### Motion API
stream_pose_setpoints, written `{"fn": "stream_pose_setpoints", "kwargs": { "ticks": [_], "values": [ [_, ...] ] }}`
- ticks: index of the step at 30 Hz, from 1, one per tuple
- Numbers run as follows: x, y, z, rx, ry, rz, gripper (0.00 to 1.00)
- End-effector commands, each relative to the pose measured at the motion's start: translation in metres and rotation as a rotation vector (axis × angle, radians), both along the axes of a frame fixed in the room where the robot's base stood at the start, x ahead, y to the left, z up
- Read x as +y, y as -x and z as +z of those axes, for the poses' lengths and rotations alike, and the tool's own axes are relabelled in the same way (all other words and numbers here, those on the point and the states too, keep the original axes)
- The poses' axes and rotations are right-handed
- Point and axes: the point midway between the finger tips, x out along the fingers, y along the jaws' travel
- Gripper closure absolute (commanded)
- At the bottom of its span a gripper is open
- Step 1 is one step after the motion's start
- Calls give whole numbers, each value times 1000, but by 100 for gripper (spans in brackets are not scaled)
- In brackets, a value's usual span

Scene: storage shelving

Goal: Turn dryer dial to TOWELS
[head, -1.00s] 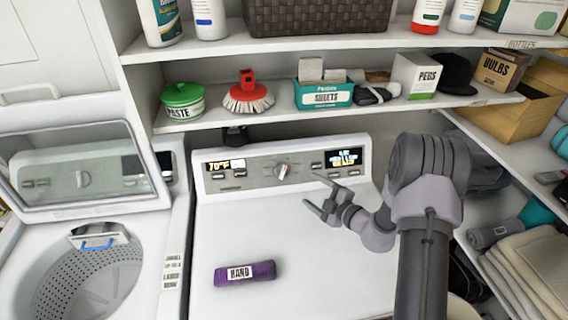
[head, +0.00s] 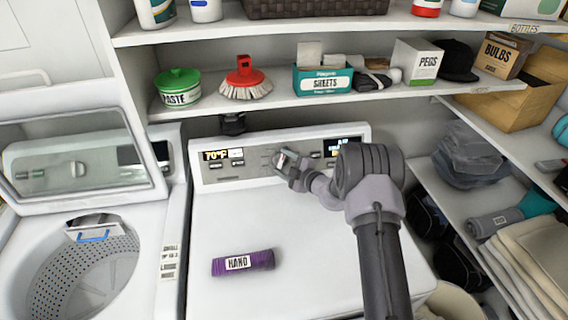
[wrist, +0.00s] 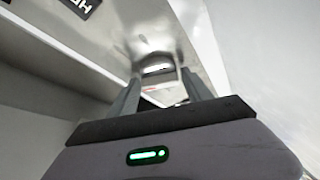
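The dryer (head: 225,200) is white, with a grey control panel (head: 250,163) along its back edge. My gripper (head: 283,160) is at the middle of that panel and mostly covers the dial in the head view. In the wrist view the silvery dial (wrist: 157,62) lies ahead, between the two fingertips of my gripper (wrist: 160,84). The fingers are apart, with a gap between them; I cannot tell whether they touch the dial. The dial's markings and pointer are not readable.
A purple roll labelled HAND (head: 243,263) lies on the dryer top. An open washer (head: 80,270) stands at the left. A shelf (head: 220,104) above the panel holds a green PASTE tub (head: 180,88), a red brush (head: 246,78) and a SHEETS box (head: 322,80).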

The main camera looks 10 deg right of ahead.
Motion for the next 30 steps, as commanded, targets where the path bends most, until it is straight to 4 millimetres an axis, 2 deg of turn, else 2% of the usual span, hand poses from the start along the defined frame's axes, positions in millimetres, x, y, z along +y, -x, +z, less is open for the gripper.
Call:
{"fn": "stream_pose_setpoints", "kwargs": {
  "ticks": [1,6,7,17,30],
  "values": [
    [0,0,0,0,0,0,54],
    [0,0,0,0,0,0,88],
    [0,0,0,0,0,0,90],
    [-1,0,2,0,58,27,90],
    [-1,-1,7,-1,389,181,90]
  ]
}}
